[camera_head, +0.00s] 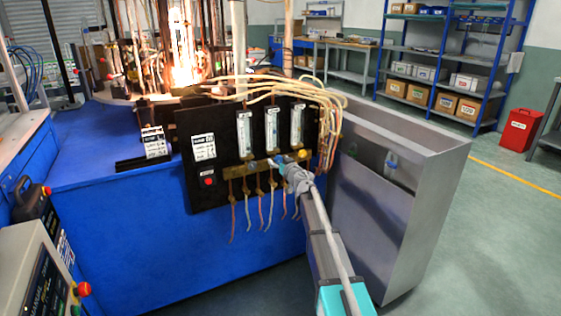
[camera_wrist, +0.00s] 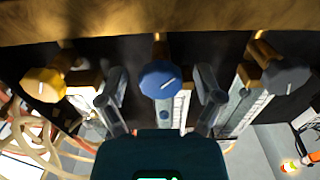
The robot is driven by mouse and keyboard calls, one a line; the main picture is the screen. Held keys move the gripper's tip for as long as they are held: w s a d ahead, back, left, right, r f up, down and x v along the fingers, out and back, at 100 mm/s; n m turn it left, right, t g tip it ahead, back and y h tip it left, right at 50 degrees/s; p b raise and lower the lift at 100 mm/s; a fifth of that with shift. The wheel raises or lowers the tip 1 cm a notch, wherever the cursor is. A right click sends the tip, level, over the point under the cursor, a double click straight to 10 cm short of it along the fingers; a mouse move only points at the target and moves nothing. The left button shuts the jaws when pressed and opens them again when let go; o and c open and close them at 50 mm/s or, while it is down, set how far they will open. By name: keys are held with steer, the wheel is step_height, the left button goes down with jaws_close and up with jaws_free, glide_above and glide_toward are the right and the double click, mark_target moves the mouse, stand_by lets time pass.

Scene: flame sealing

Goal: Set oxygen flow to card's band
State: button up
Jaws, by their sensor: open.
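A black panel (camera_head: 222,165) carries three upright flow meters, the left (camera_head: 244,131), middle (camera_head: 271,128) and right (camera_head: 297,124). A white printed card (camera_head: 153,141) stands left of the panel; its print is too small to read. In the wrist view, a blue knob (camera_wrist: 160,80) with a white line lies between the spread fingers of my gripper (camera_wrist: 161,98). Gaps show on both sides of the knob, and the gripper is open. A yellow knob (camera_wrist: 43,84) is on the left and a grey knob (camera_wrist: 285,77) on the right. The float levels are not readable.
A white label (camera_head: 203,147) and a red button (camera_head: 209,181) are on the panel. Pale hoses (camera_head: 300,90) loop over its top, and thin tubes hang below. A metal bin (camera_head: 425,190) stands close at the right. A bright flame (camera_head: 186,65) burns behind.

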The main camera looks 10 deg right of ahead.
steer(key=shift+c, duration=0.2)
steer(key=shift+w, duration=0.1)
steer(key=c, duration=1.1)
steer(key=shift+c, duration=0.2)
steer(key=shift+n, duration=2.9)
steer(key=o, duration=1.2)
